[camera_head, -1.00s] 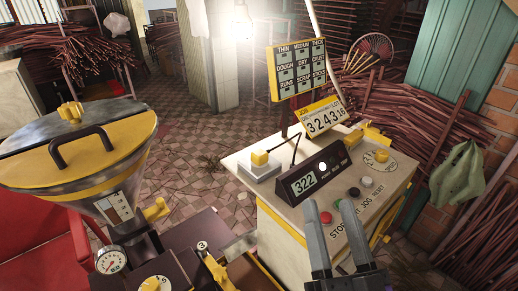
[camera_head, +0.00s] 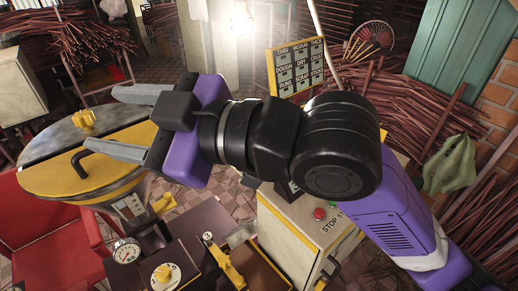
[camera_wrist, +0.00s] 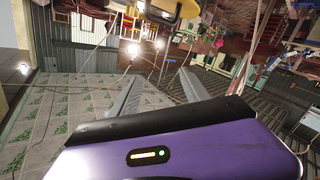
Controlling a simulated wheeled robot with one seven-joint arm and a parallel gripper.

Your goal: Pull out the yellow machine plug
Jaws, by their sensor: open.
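The machine at left has a wide metal hopper with a yellow lid (camera_head: 50,165), a dark handle and a yellow knob (camera_head: 84,119). A yellow fitting (camera_head: 164,203) sticks out of its side, and a yellow lever (camera_head: 224,268) stands lower right. I cannot tell which yellow part is the plug. My gripper (camera_head: 124,122) is open and empty, its grey fingers pointing left, overlapping the lid's right side in the head view. I cannot tell its height above the lid. In the wrist view the spread fingers (camera_wrist: 158,88) have nothing between them.
A red chair (camera_head: 50,235) stands at lower left. Stick bundles (camera_head: 440,110) line the right wall.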

